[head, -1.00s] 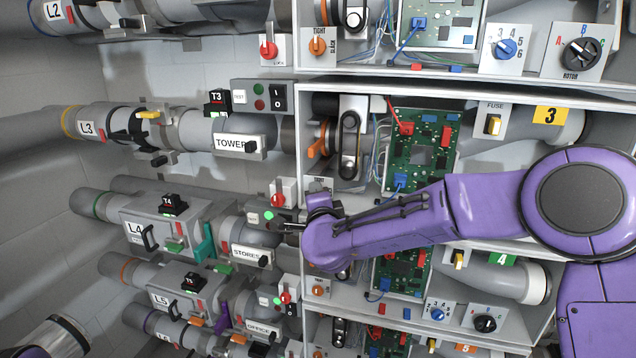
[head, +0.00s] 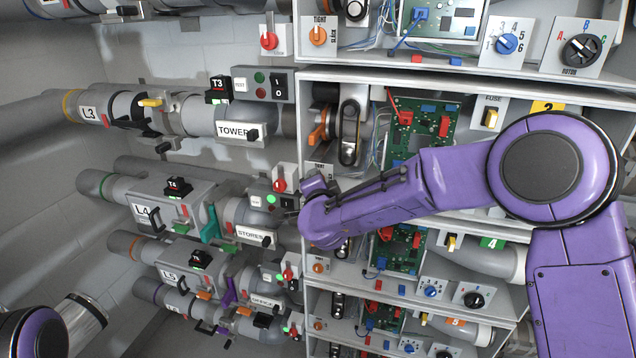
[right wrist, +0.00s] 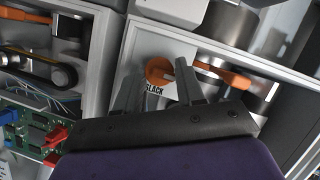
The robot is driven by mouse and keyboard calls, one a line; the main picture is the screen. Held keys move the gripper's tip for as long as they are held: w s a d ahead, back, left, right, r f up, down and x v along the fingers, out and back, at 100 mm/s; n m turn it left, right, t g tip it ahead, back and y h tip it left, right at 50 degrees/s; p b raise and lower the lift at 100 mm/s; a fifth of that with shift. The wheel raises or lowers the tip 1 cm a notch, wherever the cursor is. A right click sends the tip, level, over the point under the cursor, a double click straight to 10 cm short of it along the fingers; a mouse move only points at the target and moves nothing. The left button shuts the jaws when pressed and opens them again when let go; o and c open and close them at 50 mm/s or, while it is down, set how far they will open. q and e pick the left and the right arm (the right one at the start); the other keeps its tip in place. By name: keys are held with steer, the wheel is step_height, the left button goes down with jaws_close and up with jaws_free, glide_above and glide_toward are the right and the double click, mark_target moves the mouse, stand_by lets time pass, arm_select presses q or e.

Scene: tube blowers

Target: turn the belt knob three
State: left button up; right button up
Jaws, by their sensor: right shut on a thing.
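In the head view the right gripper (head: 308,192) is at the TIGHT/SLACK plate (head: 316,168) in the bay with the yellow number label. The gripper hides the knob there. In the right wrist view an orange round knob (right wrist: 159,70) sits on a white plate with the word SLACK partly showing. The two grey fingers of my right gripper (right wrist: 158,88) stand on either side of it, shut on it. The belt (head: 349,130) runs on two wheels above the plate. My left gripper is out of view; only a purple part of that arm shows at the lower left.
An orange lever (head: 317,134) stands above the plate, and a red knob (head: 279,185) is just left of the gripper. A circuit board (head: 420,125) with wires is to the right.

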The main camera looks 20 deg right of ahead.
steer(key=o, duration=0.7)
steer(key=shift+s+f, duration=0.15)
steer(key=shift+f, duration=0.2)
steer(key=shift+r, duration=0.1)
steer(key=shift+r, duration=0.1)
steer(key=b+v, duration=0.3)
steer(key=v, duration=0.7)
steer(key=shift+s+b, duration=0.2)
steer(key=shift+b, duration=0.1)
steer(key=shift+a, duration=0.1)
